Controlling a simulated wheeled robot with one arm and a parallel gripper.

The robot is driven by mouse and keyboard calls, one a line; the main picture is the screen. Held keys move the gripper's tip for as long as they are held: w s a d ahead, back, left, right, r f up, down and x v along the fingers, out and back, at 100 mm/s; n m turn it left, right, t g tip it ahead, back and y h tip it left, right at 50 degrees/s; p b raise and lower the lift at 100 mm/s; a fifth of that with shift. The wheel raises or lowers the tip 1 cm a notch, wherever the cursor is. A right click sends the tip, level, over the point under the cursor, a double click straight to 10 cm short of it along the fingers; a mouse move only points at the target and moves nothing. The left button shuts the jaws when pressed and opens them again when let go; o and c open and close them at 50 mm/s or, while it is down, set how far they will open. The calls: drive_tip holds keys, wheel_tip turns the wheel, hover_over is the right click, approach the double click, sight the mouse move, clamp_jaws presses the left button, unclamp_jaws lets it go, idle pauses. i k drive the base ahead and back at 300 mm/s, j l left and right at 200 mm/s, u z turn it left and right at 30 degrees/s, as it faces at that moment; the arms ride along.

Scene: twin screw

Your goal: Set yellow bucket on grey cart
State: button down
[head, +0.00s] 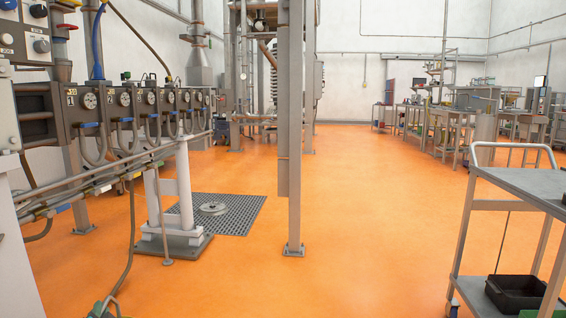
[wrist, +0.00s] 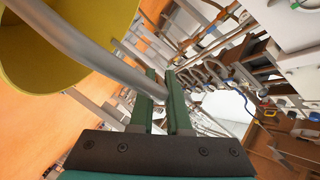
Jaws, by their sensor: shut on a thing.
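In the wrist view, my gripper (wrist: 163,112) has its green fingers shut on the grey metal handle (wrist: 85,48) of the yellow bucket. The yellow bucket (wrist: 45,70) is at the upper left of that view, partly cut off by the frame edge. Its inside surface shows, and no contents are visible. In the head view, the grey cart (head: 530,183) stands at the right edge, partly out of frame. Neither my gripper nor the bucket shows in the head view.
A black bin (head: 515,293) sits on the cart's lower shelf. A gauge panel with pipes (head: 140,105) runs along the left. A grey post (head: 294,130) stands mid-floor beside a floor grate (head: 245,213). The orange floor (head: 385,220) between post and cart is clear.

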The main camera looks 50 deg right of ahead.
sight(545, 179)
drive_tip(key=z, duration=1.5)
drive_tip(key=i+l+z, duration=0.15)
drive_tip(key=z, duration=0.35)
drive_tip(key=i+l+z, duration=0.15)
drive_tip(key=z, duration=0.35)
drive_tip(key=i+l, duration=0.25)
drive_tip(key=i, duration=0.3)
drive_tip(key=i+l, duration=0.2)
drive_tip(key=i, duration=0.3)
